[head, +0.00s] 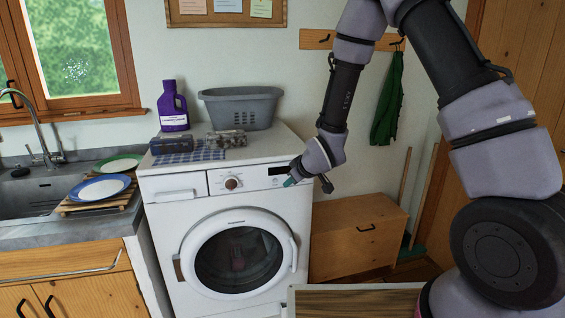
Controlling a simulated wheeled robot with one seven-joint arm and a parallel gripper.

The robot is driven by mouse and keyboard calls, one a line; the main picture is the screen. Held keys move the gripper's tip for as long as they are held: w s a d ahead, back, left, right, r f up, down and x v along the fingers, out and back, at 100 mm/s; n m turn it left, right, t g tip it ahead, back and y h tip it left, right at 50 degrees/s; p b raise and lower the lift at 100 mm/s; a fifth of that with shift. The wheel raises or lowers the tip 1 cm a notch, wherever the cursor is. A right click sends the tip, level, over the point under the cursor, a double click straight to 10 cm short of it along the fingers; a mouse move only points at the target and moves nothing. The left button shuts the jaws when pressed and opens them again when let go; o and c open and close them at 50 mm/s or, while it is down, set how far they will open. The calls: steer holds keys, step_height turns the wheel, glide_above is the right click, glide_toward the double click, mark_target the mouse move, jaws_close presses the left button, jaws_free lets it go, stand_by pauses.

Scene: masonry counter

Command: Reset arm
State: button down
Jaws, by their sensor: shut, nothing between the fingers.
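My arm reaches in from the right, bends at the top and comes down in front of the washing machine (182,220). My gripper (290,182) is shut and empty. In the picture it lies just over the right end of the machine's front panel, by the small dark display. I cannot tell whether it touches the panel.
On the machine stand a purple detergent bottle (173,108), a grey basket (240,108) and boxes on a checked cloth (180,157). Plates (100,188) lie left by the sink (30,192). A wooden cabinet (345,245) stands right. A wooden board (350,302) is low in front.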

steer(key=s+d+r+m+h, duration=0.1)
steer(key=s+d+r+m, duration=0.25)
steer(key=d+r, duration=0.6)
steer(key=s+d+r+m+h, duration=0.2)
steer(key=d+r+m, duration=0.35)
steer(key=r, duration=0.75)
steer(key=s+d+r+m, duration=0.2)
steer(key=s+d+r, duration=0.2)
steer(key=s, duration=0.5)
steer(key=s+d+r+m, duration=0.3)
steer(key=s+d+r, duration=0.2)
steer(key=s, duration=0.5)
steer(key=shift+s+r+g, duration=0.25)
steer(key=shift+r+g, duration=0.05)
steer(key=shift+r, duration=0.05)
